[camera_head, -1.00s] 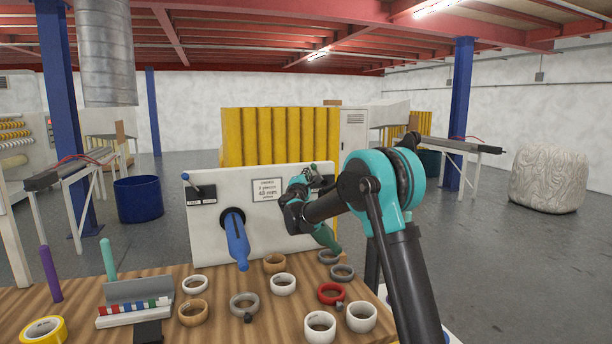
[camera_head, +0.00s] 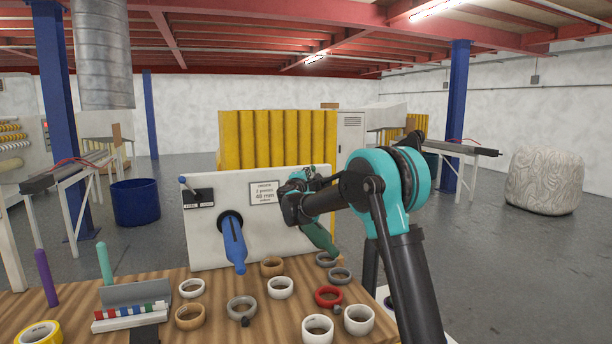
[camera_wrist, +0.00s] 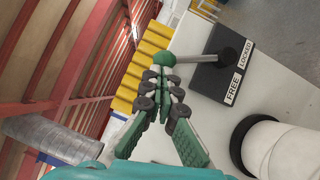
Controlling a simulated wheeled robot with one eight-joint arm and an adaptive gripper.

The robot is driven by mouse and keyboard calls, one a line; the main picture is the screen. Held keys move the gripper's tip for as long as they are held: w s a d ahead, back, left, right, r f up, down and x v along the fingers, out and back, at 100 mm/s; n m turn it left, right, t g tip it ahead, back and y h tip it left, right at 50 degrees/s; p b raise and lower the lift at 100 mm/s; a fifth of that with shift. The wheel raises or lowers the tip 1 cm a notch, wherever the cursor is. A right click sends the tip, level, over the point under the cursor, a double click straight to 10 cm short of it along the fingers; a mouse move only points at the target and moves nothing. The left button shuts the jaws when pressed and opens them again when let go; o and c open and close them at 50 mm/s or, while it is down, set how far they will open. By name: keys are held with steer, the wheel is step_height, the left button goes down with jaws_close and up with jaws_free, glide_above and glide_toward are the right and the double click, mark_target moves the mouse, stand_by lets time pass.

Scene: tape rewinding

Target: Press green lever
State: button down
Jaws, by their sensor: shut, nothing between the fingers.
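The green lever (camera_wrist: 165,58) shows in the wrist view as a grey rod with a green knob. Its rod runs to a black plate marked FREE and LOCKED (camera_wrist: 234,88) on the white panel (camera_head: 270,235). My gripper (camera_wrist: 159,72) is shut and empty. Its fingertips are at the green knob's lower side in the picture, close to it; I cannot tell whether they touch. In the head view my gripper (camera_head: 296,196) is in front of the panel's upper right, and my arm largely hides the lever there.
A green cone (camera_head: 320,238) is below my gripper. A white cylinder (camera_wrist: 280,148) stands out near the lever. Several tape rolls lie on the wooden table (camera_head: 215,285).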

mark_target(313, 167)
steer(key=d+r+m+g, duration=0.1)
steer(key=d+r+m, duration=0.1)
steer(key=shift+w+d+m+g, duration=0.1)
steer(key=shift+w+m+g, duration=0.3)
steer(key=w+d+m+g+y, duration=0.2)
steer(key=w+d+m+g, duration=0.1)
steer(key=d+m, duration=0.2)
steer(key=shift+d+r+m+g+y, duration=0.3)
steer(key=shift+d+r+g+y, duration=0.15)
steer(key=shift+d, duration=0.6)
